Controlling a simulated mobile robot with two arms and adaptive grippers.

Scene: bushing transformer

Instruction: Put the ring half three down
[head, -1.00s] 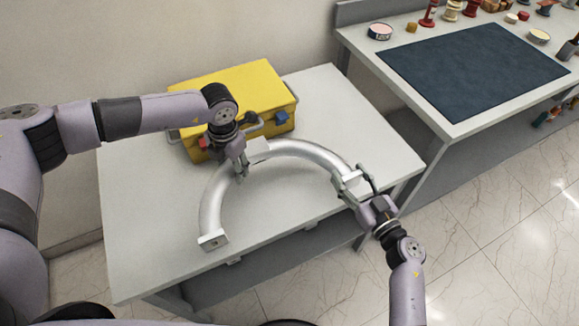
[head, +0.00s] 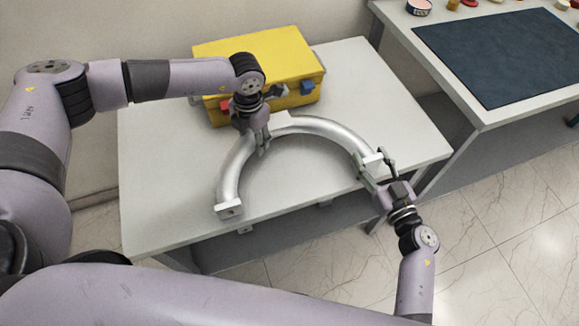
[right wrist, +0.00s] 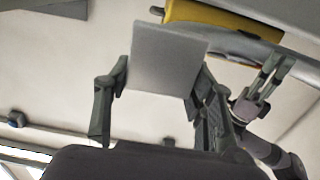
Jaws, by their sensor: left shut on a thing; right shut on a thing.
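The ring half is a silver half-ring arch (head: 233,175) with flat blocks at its ends and a flat pad at its top. It lies over the white table in the head view, its open side facing me. I cannot tell whether it touches the tabletop. My left gripper (head: 263,146) is shut on the ring half's upper left stretch. My right gripper (head: 376,168) is shut on its right end block, near the table's front right edge. In the right wrist view the grey end face (right wrist: 168,60) sits between the fingers of my right gripper (right wrist: 163,75).
A yellow box (head: 260,60) with red and blue latches stands at the back of the white table (head: 165,205), close behind the ring half. A second table with a dark mat (head: 495,55) stands at the right. The white table's left side is clear.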

